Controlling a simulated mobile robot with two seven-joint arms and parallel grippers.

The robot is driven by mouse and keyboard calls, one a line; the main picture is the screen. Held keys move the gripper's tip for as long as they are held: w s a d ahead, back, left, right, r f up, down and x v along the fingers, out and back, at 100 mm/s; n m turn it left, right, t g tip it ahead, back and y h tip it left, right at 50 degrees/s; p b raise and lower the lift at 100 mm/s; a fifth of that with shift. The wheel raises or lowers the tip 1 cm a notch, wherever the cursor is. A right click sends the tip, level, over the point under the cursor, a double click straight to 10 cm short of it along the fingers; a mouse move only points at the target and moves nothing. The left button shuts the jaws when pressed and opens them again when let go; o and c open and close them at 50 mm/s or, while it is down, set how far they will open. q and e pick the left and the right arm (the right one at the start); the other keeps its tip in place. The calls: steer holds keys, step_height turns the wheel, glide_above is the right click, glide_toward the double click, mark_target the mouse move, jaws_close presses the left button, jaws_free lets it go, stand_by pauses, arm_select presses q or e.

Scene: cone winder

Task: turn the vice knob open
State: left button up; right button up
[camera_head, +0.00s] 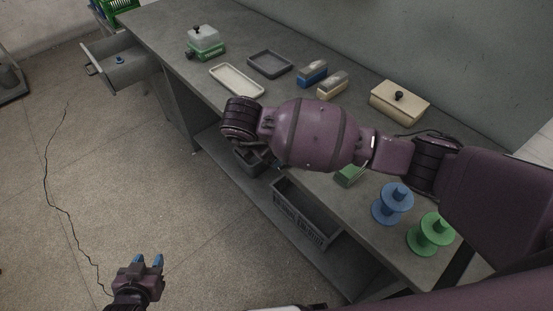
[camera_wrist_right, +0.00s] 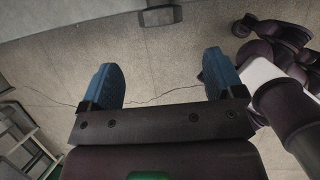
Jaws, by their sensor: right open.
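A green-based fixture (camera_head: 206,50) with a pale block on top stands on the far part of the bench, in the head view. It has a dark knob at its left side and a small black one on top; I cannot tell for certain that it is the vice. My left gripper (camera_head: 148,261) is low at the left over the floor, its blue fingertips apart and empty, far from the bench fixture. My right gripper (camera_wrist_right: 160,65) is open and empty in the right wrist view, with floor beyond its fingers.
The bench (camera_head: 172,30) also holds a cream tray (camera_head: 236,80), a grey tray (camera_head: 270,64), a blue block (camera_head: 312,73), a beige lidded box (camera_head: 399,101), a blue spool (camera_head: 392,206) and a green spool (camera_head: 431,235). An open drawer (camera_head: 122,68) juts out at left.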

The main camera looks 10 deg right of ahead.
steer(key=p+x, duration=0.1)
steer(key=x, duration=1)
steer(key=shift+d, duration=0.15)
